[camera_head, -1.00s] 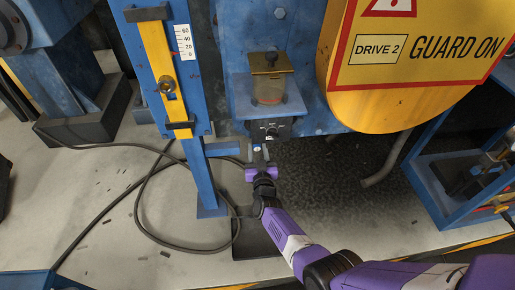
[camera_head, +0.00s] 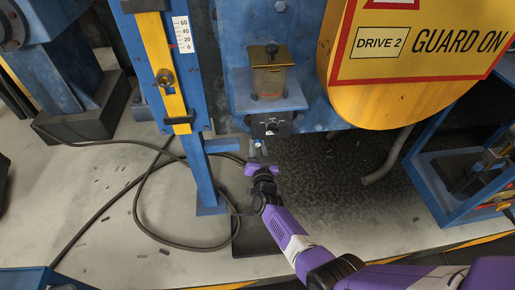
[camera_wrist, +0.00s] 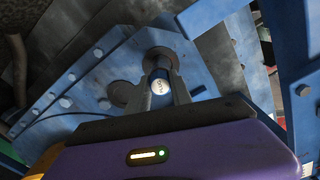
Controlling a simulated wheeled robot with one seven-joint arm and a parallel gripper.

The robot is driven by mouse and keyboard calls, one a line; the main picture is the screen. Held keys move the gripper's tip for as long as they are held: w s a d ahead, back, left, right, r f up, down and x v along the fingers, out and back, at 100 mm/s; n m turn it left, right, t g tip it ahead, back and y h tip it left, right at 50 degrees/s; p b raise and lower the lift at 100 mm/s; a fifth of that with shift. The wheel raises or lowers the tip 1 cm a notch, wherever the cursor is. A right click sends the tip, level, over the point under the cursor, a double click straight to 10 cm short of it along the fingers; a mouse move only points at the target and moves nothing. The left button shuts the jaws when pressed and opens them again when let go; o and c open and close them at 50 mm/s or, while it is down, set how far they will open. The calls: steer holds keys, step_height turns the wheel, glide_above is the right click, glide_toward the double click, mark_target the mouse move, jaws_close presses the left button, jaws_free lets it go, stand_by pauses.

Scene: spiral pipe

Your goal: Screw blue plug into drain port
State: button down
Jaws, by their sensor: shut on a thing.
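My gripper (camera_head: 258,150) is shut on the blue plug (camera_head: 258,145), just below and left of the black block under the blue machine. In the wrist view the plug (camera_wrist: 158,82) stands between the two fingers (camera_wrist: 160,94), its pale, marked end facing the camera. The block carries a round feature, which looks like the drain port (camera_head: 271,127). In the head view the plug appears apart from this feature. In the wrist view a dark round opening or ring lies behind the plug, partly hidden by it; I cannot tell whether they touch.
A blue post (camera_head: 202,172) stands to the left, with a looping black cable (camera_head: 140,205) on the floor. The yellow guard (camera_head: 400,95) and a bent pipe (camera_head: 388,160) are to the right.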

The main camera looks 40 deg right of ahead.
steer(key=m+b, duration=0.2)
steer(key=m, duration=0.4)
steer(key=shift+d+m+b, duration=0.1)
steer(key=shift+m+b, duration=0.2)
steer(key=shift+m, duration=0.1)
steer(key=m+b, duration=0.1)
steer(key=m, duration=0.2)
steer(key=shift+m, duration=0.3)
steer(key=m+b, duration=0.2)
steer(key=m, duration=0.1)
steer(key=shift+s+d+m, duration=0.1)
steer(key=shift+m, duration=0.2)
steer(key=m+b, duration=0.2)
steer(key=m, duration=0.4)
steer(key=shift+r+b, duration=0.1)
steer(key=shift+b, duration=0.2)
steer(key=m+b, duration=0.2)
steer(key=m, duration=0.4)
steer(key=shift+d+r, duration=0.1)
steer(key=shift+r, duration=0.05)
steer(key=c, duration=1.4)
jaws_free()
steer(key=shift+o, duration=0.2)
